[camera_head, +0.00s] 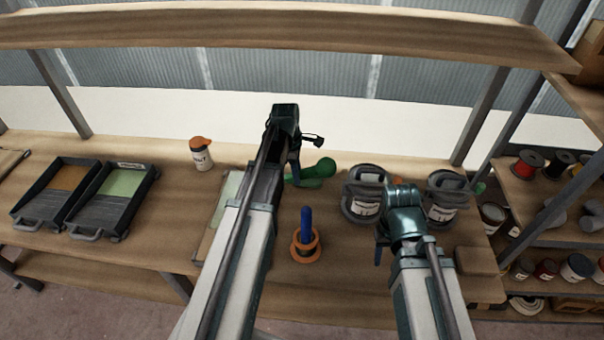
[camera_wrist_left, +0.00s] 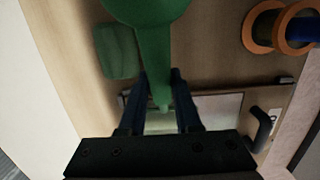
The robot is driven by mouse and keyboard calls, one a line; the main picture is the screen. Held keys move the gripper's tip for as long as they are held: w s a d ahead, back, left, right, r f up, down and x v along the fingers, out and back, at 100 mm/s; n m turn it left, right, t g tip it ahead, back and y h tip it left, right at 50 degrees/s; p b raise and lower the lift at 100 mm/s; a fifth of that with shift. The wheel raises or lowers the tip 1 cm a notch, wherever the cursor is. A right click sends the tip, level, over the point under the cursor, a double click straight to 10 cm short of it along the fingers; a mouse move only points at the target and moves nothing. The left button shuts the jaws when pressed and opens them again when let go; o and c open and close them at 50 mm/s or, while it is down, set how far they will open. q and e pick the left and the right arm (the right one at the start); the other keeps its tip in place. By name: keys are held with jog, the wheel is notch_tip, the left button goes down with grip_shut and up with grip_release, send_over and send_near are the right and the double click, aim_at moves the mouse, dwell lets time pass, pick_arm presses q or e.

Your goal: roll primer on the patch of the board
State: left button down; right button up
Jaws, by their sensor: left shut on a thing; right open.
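My left gripper (camera_head: 295,173) is shut on the narrow handle of a green tool (camera_head: 325,167). In the left wrist view, the tool's broad rounded end (camera_wrist_left: 148,8) points away from the handle between the fingers (camera_wrist_left: 161,78); I cannot tell whether it is a roller. The board (camera_head: 229,187) lies on the bench, partly hidden behind my left arm; its pale surface (camera_wrist_left: 220,108) shows below the fingers in the wrist view. A tray with a pale green inside (camera_head: 124,182) and a tray with a brown inside (camera_head: 70,178) stand at left. My right gripper (camera_head: 380,249) is open, low at right.
A blue handle in an orange ring (camera_head: 306,250) stands between my arms. A dark green block (camera_wrist_left: 115,52) lies beside the green tool. A white bottle with an orange cap (camera_head: 202,156) stands behind the board. A shelf runs overhead.

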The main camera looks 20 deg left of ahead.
pick_arm(q)
jog(key=shift+s+a, duration=0.1)
jog(key=shift+a, duration=0.2)
jog(key=shift+r+p, duration=0.85)
jog(key=shift+f, duration=0.1)
jog(key=s+d, duration=0.2)
jog(key=s, duration=0.6)
jog(key=shift+s, duration=0.35)
jog(key=shift+d+f+b, duration=0.1)
jog(key=shift+f+b, duration=0.65)
jog(key=shift+b, duration=0.05)
